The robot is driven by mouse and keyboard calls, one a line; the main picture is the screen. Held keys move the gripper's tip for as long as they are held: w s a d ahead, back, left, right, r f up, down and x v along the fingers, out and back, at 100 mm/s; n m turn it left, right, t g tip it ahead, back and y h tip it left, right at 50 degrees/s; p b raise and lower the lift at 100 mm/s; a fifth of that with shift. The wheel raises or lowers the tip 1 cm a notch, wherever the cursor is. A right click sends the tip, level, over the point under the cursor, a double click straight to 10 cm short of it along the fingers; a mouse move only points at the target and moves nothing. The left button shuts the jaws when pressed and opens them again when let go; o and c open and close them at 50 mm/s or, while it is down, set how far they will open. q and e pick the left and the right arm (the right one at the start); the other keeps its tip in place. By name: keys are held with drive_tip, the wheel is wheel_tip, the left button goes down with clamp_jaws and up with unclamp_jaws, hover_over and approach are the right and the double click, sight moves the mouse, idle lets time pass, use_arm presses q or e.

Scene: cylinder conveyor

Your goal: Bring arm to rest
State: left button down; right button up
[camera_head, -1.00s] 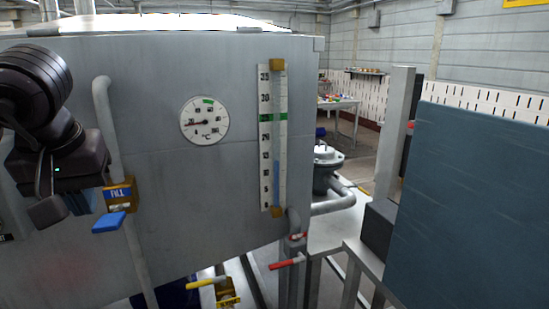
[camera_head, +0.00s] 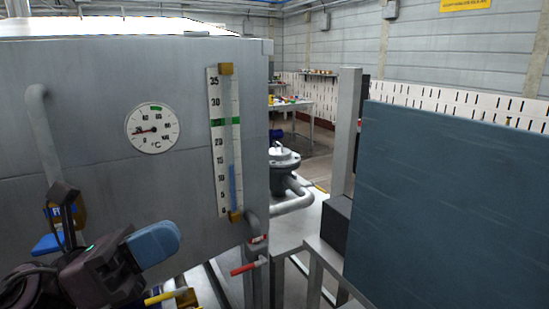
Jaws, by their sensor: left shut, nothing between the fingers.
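My left gripper (camera_head: 64,197) is at the lower left, with its dark body and arm coming in from the bottom left corner. Its fingers are shut and empty. They appear in front of the tank's fill valve, whose blue handle (camera_head: 47,244) shows just left of the gripper; I cannot tell whether they touch. A rounded blue-grey piece (camera_head: 153,243) shows at the right end of the dark gripper body. My right gripper is not in view.
A grey tank (camera_head: 100,90) carries a round temperature dial (camera_head: 152,129) and a level gauge (camera_head: 220,140). A red handle (camera_head: 249,267) and a yellow handle (camera_head: 165,295) stick out below. A blue-grey panel (camera_head: 450,210) blocks the right. A pump (camera_head: 284,158) stands behind.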

use_arm(q)
drive_tip(key=w+a+f+n+t+y, duration=0.2)
drive_tip(key=a+f+n+t+y, duration=0.65)
drive_tip(key=n, duration=0.85)
drive_tip(key=w+a+f+n+t+y, duration=0.25)
drive_tip(key=a+f+n+y, duration=0.4)
drive_tip(key=n+y, duration=0.8)
drive_tip(key=s+a+f+n+g, duration=0.1)
drive_tip(key=s+f+n+g, duration=0.55)
drive_tip(key=f+n, duration=0.5)
drive_tip(key=s+d+f+n+g+h, duration=0.15)
drive_tip(key=s+f+n+g, duration=0.25)
drive_tip(key=s+f+g, duration=0.65)
drive_tip(key=w+f+t, duration=0.3)
drive_tip(key=f+t, duration=0.7)
drive_tip(key=f, duration=0.1)
drive_tip(key=shift+w+d+f+t, duration=0.15)
drive_tip(key=shift+f+t, duration=0.15)
drive_tip(key=shift+t, duration=0.1)
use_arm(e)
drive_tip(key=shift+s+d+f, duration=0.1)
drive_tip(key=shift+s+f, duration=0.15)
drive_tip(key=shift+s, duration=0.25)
